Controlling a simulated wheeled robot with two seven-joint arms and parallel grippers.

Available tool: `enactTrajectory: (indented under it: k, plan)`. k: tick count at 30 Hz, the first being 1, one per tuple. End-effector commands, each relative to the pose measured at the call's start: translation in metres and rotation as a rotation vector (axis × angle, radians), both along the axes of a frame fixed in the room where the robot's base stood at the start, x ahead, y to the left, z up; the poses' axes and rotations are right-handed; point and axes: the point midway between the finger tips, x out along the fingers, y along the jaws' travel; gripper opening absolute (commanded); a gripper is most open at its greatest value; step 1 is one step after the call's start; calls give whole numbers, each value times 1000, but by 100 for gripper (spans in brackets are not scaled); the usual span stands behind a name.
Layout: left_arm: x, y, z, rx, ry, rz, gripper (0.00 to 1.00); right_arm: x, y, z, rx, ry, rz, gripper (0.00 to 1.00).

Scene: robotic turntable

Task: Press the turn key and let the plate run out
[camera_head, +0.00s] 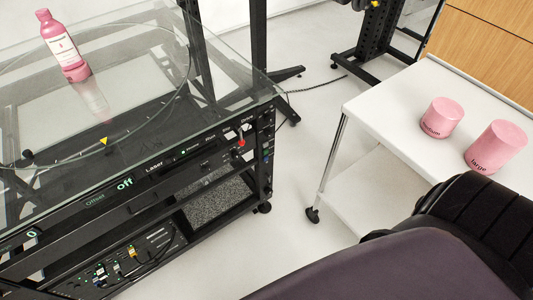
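The round glass plate (150,115) lies under or in the glass top at the left; its curved rim shows. A yellow triangle mark (103,141) sits near the front rim. The control panel (160,170) runs along the front of the rack. Its lit display (125,183) reads "off". White keys and a red part (241,142) are at its right end; I cannot tell which is the turn key. Neither of my grippers is in view.
A white cart (385,105) at the right holds two pink cylinders, "medium" (441,117) and "large" (495,147). A dark purple and black shape (400,260) fills the lower right. Pale floor (290,180) lies clear between rack and cart.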

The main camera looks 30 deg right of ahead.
Motion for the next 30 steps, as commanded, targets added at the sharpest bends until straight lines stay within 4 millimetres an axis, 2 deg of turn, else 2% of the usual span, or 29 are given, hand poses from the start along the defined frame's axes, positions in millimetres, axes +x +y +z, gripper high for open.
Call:
enactTrajectory:
  k: [1,6,30]
  plan:
    - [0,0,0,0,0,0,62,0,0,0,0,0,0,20]
    - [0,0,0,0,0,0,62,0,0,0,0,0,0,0]
    - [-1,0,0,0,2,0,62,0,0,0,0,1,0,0]
